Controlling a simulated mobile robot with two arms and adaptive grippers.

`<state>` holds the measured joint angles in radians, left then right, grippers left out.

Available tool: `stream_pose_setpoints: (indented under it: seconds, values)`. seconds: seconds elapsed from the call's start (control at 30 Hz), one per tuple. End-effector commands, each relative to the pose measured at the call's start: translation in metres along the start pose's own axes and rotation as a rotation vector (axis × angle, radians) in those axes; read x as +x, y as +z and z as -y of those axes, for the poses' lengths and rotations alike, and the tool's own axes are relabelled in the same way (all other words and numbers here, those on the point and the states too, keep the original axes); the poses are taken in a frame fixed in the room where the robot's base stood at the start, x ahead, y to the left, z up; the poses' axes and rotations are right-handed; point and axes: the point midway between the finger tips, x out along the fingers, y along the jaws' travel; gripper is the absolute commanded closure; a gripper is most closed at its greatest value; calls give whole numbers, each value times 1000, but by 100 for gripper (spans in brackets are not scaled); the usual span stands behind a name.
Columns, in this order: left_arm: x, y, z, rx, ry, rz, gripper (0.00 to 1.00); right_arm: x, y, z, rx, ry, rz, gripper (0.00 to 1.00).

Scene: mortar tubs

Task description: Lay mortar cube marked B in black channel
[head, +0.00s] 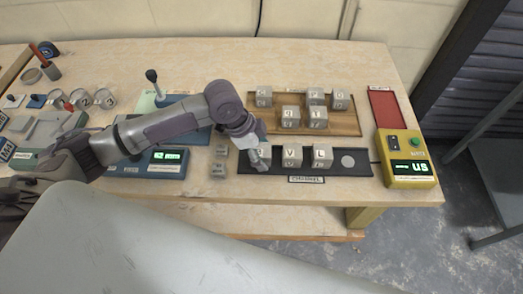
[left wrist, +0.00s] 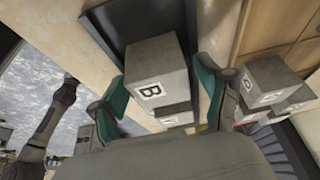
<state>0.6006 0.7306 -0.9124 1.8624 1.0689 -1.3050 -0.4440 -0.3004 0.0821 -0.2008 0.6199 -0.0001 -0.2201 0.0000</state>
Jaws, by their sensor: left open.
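The black channel (head: 364,166) lies near the table's front edge, with a label on its front. Grey cubes stand in it: one marked V (head: 292,155), one marked L (head: 322,157), and one at the left end partly covered by my left gripper (head: 257,155). In the left wrist view the cube marked B (left wrist: 152,75) sits in the black channel (left wrist: 122,22), between the two teal fingertips of my open left gripper (left wrist: 162,88). The fingers stand apart on either side of it. Another cube (left wrist: 176,120) is beside it. My right gripper is not in view.
A brown wooden tray (head: 342,124) with several marked cubes lies behind the channel. A red tray (head: 383,108) and a yellow box (head: 405,172) stand to the right.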

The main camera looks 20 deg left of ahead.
Motion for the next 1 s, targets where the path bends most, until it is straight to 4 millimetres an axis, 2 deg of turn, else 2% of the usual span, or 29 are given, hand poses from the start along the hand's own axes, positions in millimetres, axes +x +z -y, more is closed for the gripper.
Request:
stream_pose_setpoints:
  seconds: [0.17, 0.4, 0.6, 0.8, 1.0]
  values:
    - [-23, 0, 2, 0, -5, -1, 23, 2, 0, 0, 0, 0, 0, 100]
    - [-76, 0, 2, 1, -6, -1, 23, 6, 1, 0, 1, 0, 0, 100]
    - [-108, 0, 1, 0, -2, 0, 23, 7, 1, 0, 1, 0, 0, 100]
    - [-121, -1, 0, 0, -1, -1, 23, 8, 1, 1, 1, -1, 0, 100]
    - [-121, -1, 0, 0, 0, -1, 23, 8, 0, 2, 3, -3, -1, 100]
